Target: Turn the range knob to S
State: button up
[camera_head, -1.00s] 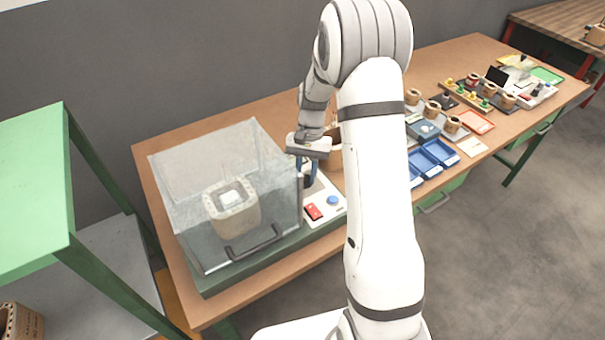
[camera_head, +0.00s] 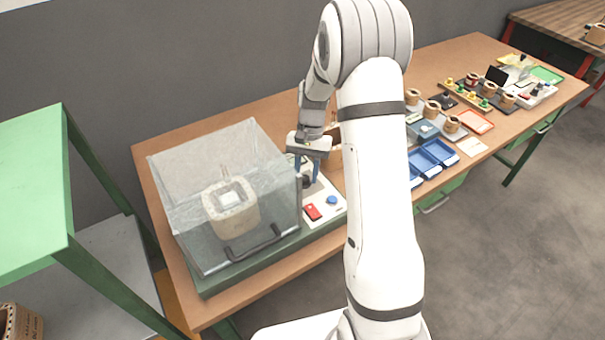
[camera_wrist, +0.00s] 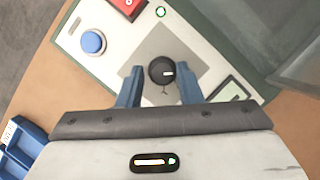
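The range knob (camera_wrist: 162,70) is a round black knob with a white mark, on a grey plate of the white control panel (camera_wrist: 200,22). In the wrist view the mark lies to the right of the knob's centre; no letter S is legible. My gripper (camera_wrist: 160,84) is open, its two blue fingers on either side of the knob with a gap to each. In the head view my gripper (camera_head: 307,172) is over the panel, pointing down, and the knob is a dark spot beside the fingers. I cannot tell how far the fingertips are above the panel.
A blue button (camera_wrist: 93,42) and a red switch (camera_head: 312,211) are on the same panel. Blue trays (camera_head: 432,160) and several coils stand to the right on the bench.

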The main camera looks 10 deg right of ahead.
jog(key=shift+o, duration=1.4)
jog(key=shift+s+a, duration=0.1)
jog(key=v, duration=0.7)
jog(key=shift+r+b, duration=0.3)
jog(key=shift+r, duration=0.05)
